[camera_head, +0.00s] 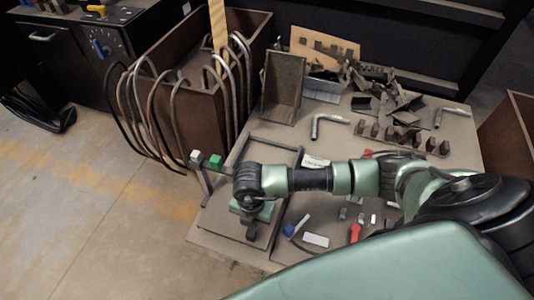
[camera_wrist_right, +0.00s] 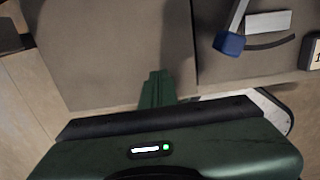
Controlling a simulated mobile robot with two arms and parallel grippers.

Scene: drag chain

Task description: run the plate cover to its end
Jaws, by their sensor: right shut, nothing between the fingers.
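The table carries a low dark rectangular frame (camera_head: 277,145) around a flat grey-brown plate; I cannot tell for sure whether this plate is the cover. In the right wrist view, a flat grey-brown panel (camera_wrist_right: 105,55) fills the left and middle, with a dark seam along its right side. My right gripper (camera_head: 250,234) hangs over the front left part of the frame, pointing down. Its green fingers (camera_wrist_right: 155,88) are together with nothing between them. The gap between fingertips and panel is hard to judge. My left gripper is out of view.
A blue-ended tool (camera_head: 289,230), a white block (camera_head: 316,240) and a red-handled item (camera_head: 355,232) lie right of the gripper. A brown bin (camera_head: 185,85) with hoses stands behind left.

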